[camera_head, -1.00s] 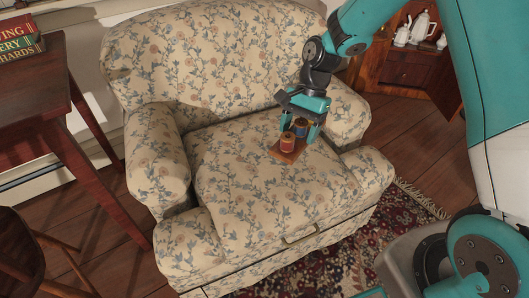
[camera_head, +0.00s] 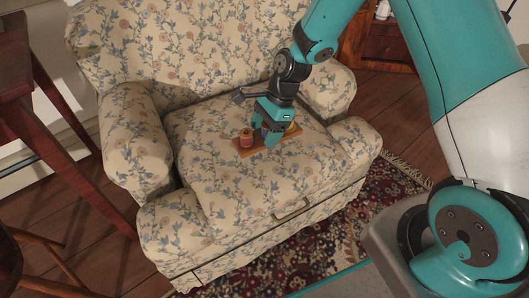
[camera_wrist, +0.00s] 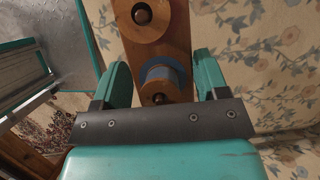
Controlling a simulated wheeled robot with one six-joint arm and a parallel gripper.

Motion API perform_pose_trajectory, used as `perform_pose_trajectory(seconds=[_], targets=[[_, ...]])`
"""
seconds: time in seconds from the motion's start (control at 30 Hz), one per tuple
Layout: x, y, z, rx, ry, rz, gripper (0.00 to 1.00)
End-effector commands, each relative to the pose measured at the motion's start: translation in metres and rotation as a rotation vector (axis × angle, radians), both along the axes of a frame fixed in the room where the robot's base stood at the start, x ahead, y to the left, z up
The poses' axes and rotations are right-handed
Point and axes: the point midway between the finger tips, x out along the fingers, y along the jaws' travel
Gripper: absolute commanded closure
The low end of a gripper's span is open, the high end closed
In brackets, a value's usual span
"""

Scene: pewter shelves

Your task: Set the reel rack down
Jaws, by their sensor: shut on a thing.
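The reel rack (camera_head: 283,143) is a narrow wooden board carrying upright spools: a red one (camera_head: 246,138) at its left end, a yellow one at its right and a blue one between. My gripper (camera_head: 268,138) comes down over the middle of the rack and is shut on it. In the wrist view the rack (camera_wrist: 175,38) runs between my fingers (camera_wrist: 161,72), with the blue spool (camera_wrist: 163,70) between them. The rack is low over the armchair's seat cushion (camera_head: 220,180); I cannot tell whether it touches.
The floral armchair (camera_head: 130,45) has raised arms on both sides and a high back. The cushion's front and left are bare. A dark wooden table (camera_head: 22,70) stands at left, a cabinet (camera_head: 385,45) behind at right, a patterned rug (camera_head: 345,215) in front.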

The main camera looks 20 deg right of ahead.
Motion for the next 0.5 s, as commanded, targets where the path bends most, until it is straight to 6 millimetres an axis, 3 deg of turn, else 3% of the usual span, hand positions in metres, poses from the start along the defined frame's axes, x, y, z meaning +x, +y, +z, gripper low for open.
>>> perform_pose_trajectory(seconds=[0.1, 0.33, 0.5], targets=[[0.001, 0.000, -0.021, 0.001, -0.002, 0.001, 0.94], [0.001, 0.000, -0.034, 0.001, -0.002, 0.002, 0.94], [0.000, 0.000, -0.060, 0.001, 0.000, 0.001, 0.94]])
